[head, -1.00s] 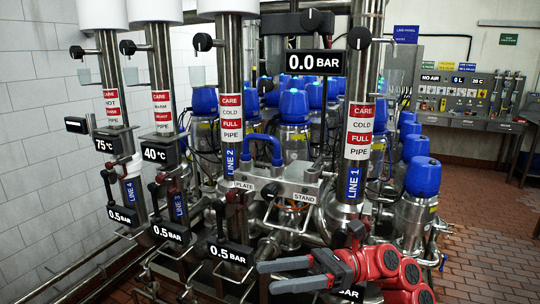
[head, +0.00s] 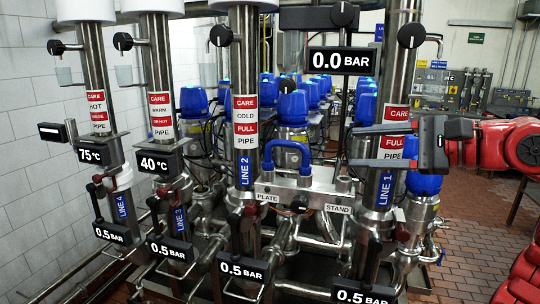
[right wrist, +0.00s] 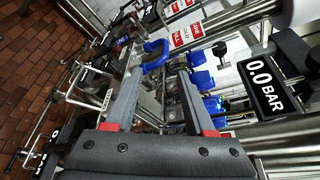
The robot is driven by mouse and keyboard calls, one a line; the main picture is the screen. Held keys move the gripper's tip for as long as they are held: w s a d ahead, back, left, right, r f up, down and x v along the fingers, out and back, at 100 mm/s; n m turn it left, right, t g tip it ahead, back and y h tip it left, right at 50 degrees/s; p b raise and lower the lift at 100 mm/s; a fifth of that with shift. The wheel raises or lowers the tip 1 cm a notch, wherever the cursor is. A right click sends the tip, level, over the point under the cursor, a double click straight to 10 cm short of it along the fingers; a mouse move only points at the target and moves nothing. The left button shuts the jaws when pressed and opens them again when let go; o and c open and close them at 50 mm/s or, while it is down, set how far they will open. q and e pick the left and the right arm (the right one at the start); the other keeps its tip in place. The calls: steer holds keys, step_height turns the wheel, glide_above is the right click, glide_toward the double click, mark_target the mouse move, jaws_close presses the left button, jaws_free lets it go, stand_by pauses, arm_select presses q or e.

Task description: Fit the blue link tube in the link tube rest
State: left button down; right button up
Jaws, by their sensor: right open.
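The blue link tube (head: 287,144) is an upside-down U. It stands upright on the steel bracket (head: 318,185) between the Line 2 and Line 1 pipes, near the PLATE label. The bracket also carries a STAND label (head: 339,209); I cannot tell for certain which part is the link tube rest. My right gripper (head: 353,147) is open and empty, its fingers pointing left across the Line 1 pipe, to the right of the tube and apart from it. In the right wrist view the tube (right wrist: 163,48) shows beyond the open fingertips (right wrist: 160,71). My left gripper is out of view.
The Line 1 pipe (head: 386,190) and Line 2 pipe (head: 244,70) rise on either side of the bracket. A 0.0 BAR display (head: 338,60) hangs above. Blue-capped valves (head: 293,106) crowd behind. Tiled floor (head: 470,235) is open at the right.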

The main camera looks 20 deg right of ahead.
steer(key=p, duration=0.4)
glide_toward(295, 142)
steer(key=x, duration=0.5)
steer(key=shift+a+f, duration=0.1)
steer(key=shift+f, duration=0.05)
steer(key=shift+w+a+f+p, duration=0.25)
steer(key=shift+w+p, duration=0.15)
steer(key=shift+w, duration=0.05)
steer(key=shift+w+a+p, duration=0.15)
steer(key=shift+w+p, duration=0.1)
steer(key=shift+p, duration=0.1)
steer(key=p+x, duration=0.2)
steer(key=x, duration=0.2)
steer(key=shift+r, duration=0.2)
steer(key=shift+w+a+f, duration=0.2)
steer(key=shift+w+f, duration=0.05)
steer(key=shift+w, duration=0.05)
steer(key=shift+d, duration=0.1)
steer(key=shift+c, duration=0.2)
